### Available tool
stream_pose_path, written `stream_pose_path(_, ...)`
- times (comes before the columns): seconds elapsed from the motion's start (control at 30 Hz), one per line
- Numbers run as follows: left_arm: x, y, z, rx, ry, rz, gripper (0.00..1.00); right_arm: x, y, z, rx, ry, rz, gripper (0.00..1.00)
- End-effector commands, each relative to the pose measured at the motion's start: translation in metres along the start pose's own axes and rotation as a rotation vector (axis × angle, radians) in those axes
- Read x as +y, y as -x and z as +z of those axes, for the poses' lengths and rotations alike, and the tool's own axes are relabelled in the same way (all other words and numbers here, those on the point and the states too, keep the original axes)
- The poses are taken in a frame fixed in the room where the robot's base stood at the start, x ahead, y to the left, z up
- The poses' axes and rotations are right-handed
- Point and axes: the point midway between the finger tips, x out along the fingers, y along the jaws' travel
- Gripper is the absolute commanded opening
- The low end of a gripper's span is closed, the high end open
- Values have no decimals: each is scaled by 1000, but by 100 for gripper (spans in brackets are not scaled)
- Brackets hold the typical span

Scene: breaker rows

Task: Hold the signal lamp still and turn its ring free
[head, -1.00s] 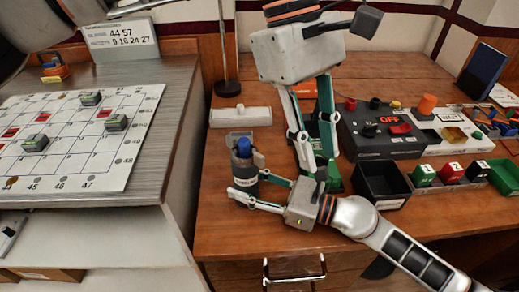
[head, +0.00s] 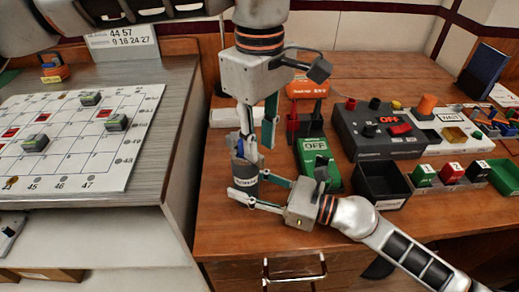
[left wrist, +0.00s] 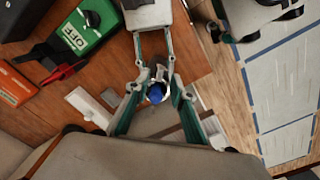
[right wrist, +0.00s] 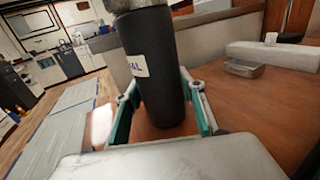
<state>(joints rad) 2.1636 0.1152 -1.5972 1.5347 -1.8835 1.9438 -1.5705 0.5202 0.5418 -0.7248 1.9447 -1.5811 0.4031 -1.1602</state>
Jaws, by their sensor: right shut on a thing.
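The signal lamp (head: 244,172) is a dark upright cylinder with a pale label, standing on the brown desk. Its blue lens (left wrist: 155,93) shows in the left wrist view. A grey ring (right wrist: 128,6) sits at the top of the body in the right wrist view, cut off by the frame edge. My right gripper (head: 243,191) is shut on the lamp's lower body from the side. My left gripper (head: 257,142) points down over the lamp's top. Its fingers are open on either side of the blue lens, apart from it as far as I can see.
A green OFF block (head: 316,152) stands just right of the lamp. Behind it are an orange-red block (head: 307,88) and a dark switch box (head: 375,135). An empty black tray (head: 383,183) is further right. The desk's left edge is near the lamp.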

Motion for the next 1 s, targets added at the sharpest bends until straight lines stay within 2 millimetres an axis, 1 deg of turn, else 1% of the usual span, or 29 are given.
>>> stream_pose_path(0.03,0,-8,0,-2,0,-2,24,0,0,2,-3,2,0,0)
stream_pose_path(0.1,0,-15,0,-1,1,-2,24,0,0,2,-3,2,0,0)
stream_pose_path(0.2,0,-23,0,0,0,0,24,0,0,2,-3,2,0,0)
stream_pose_path(0.33,0,-27,0,0,1,1,24,0,0,2,-3,2,0,0)
stream_pose_path(0.57,0,-28,0,0,1,1,24,0,0,2,-3,2,0,0)
stream_pose_path(0.6,0,-28,0,0,1,1,18,0,0,2,-3,2,0,0)
stream_pose_path(0.67,0,-28,0,0,1,1,3,0,0,2,-3,2,0,0)
stream_pose_path(0.7,0,-28,0,0,1,1,0,0,0,2,-3,2,0,0)
stream_pose_path(1.0,0,-28,0,1,2,1,0,0,0,2,-2,2,0,0)
